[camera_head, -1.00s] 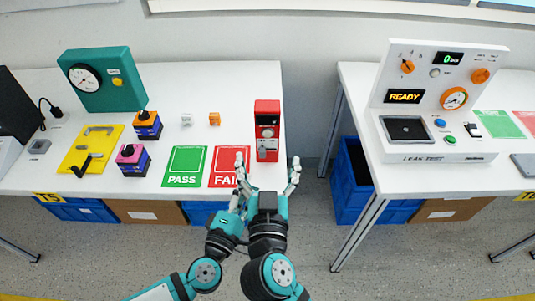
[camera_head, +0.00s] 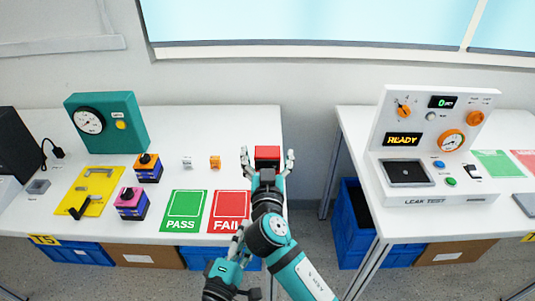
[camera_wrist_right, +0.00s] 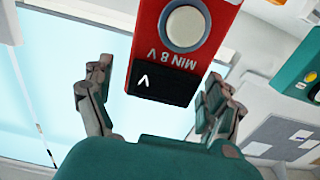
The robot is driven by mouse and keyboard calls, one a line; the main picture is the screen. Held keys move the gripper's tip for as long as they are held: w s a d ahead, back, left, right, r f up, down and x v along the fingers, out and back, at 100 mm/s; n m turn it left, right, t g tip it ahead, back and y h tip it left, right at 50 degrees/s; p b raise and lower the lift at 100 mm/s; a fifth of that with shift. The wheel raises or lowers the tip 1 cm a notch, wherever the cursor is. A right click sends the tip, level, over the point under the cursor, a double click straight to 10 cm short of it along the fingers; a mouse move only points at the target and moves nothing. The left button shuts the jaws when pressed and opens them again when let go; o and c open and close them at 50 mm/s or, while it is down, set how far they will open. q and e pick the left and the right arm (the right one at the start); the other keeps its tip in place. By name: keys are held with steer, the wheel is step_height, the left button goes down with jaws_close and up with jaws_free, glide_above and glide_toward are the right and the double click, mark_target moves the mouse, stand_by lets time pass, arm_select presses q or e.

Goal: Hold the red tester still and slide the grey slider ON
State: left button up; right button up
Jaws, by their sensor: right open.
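The right wrist view shows part of the tester (camera_wrist_right: 175,62), with a round pale knob, "MIN 8 V" lettering and a dark display. My right gripper (camera_head: 268,160) is open, with its fingers apart on either side of the tester; contact is not visible. The grey slider is hidden in both current views. My left gripper (camera_head: 238,245) is low, in front of the table edge, partly covered by my right arm.
Green PASS (camera_head: 184,211) and red FAIL (camera_head: 229,211) mats lie left of my right gripper. Several small blocks, a yellow plate (camera_head: 91,192) and a teal gauge box (camera_head: 107,122) are further left. A leak test station (camera_head: 434,150) stands on the right table, across a gap.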

steer(key=shift+w, duration=0.55)
steer(key=c, duration=1.5)
